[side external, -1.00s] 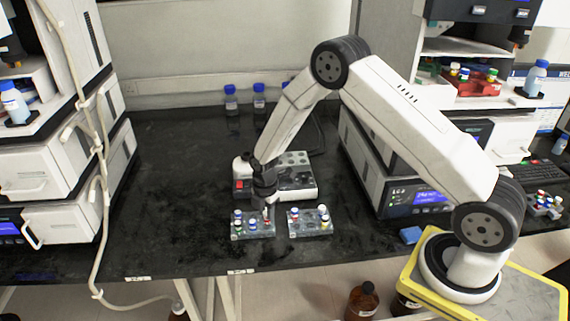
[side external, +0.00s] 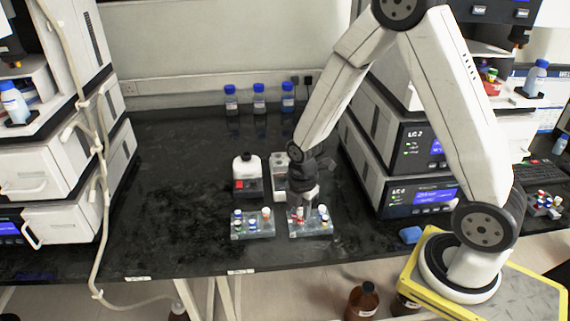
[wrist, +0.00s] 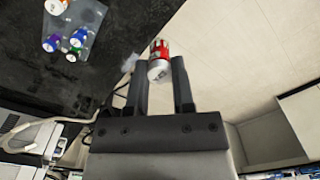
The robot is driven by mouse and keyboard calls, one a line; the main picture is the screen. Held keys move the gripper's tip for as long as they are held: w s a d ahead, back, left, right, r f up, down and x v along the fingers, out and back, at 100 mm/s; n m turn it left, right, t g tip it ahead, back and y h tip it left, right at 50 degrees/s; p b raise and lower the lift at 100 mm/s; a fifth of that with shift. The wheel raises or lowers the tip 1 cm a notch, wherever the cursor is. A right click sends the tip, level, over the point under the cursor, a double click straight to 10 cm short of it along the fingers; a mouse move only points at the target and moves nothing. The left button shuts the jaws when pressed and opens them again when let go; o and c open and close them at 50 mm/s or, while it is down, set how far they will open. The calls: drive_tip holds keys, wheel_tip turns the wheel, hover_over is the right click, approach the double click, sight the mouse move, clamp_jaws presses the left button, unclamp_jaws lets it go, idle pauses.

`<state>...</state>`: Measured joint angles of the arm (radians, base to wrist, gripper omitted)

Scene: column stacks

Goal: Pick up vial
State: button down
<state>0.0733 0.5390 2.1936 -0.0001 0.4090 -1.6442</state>
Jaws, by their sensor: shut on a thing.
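My gripper (side external: 302,212) points down at the right-hand clear rack (side external: 312,235) in the side view. In the wrist view its two dark fingers (wrist: 160,85) are shut on a vial (wrist: 158,62) with a red band and a whitish end. A bit of red also shows at the fingertips in the side view; whether that vial is clear of the rack cannot be told. Other capped vials (side external: 323,212) stand in this rack. The left-hand rack (side external: 253,237) holds several vials with blue, green and orange tops.
A white device with a red panel (side external: 246,178) and a grey-white block (side external: 280,185) stand behind the racks. Blue-capped bottles (side external: 259,98) stand by the back wall. An instrument stack (side external: 400,150) stands at right. The bench left of the racks is clear.

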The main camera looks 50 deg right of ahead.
drive_tip(key=shift+s+r, duration=0.2)
drive_tip(key=shift+s, duration=0.25)
drive_tip(key=shift+s+r, duration=0.2)
drive_tip(key=shift+s, duration=0.25)
drive_tip(key=shift+w, duration=0.1)
drive_tip(key=shift+w+d, duration=0.15)
drive_tip(key=shift+w, duration=0.35)
drive_tip(key=w+d+f, duration=0.1)
drive_tip(key=w+d, duration=0.4)
drive_tip(key=w, duration=0.2)
drive_tip(key=w+d, duration=0.5)
drive_tip(key=w, duration=0.3)
drive_tip(key=w+d, duration=0.4)
drive_tip(key=d, duration=0.3)
drive_tip(key=w+d, duration=0.3)
drive_tip(key=d, duration=0.5)
drive_tip(key=shift+w+f, duration=0.4)
drive_tip(key=shift+f, duration=0.15)
drive_tip(key=shift+f, duration=1.75)
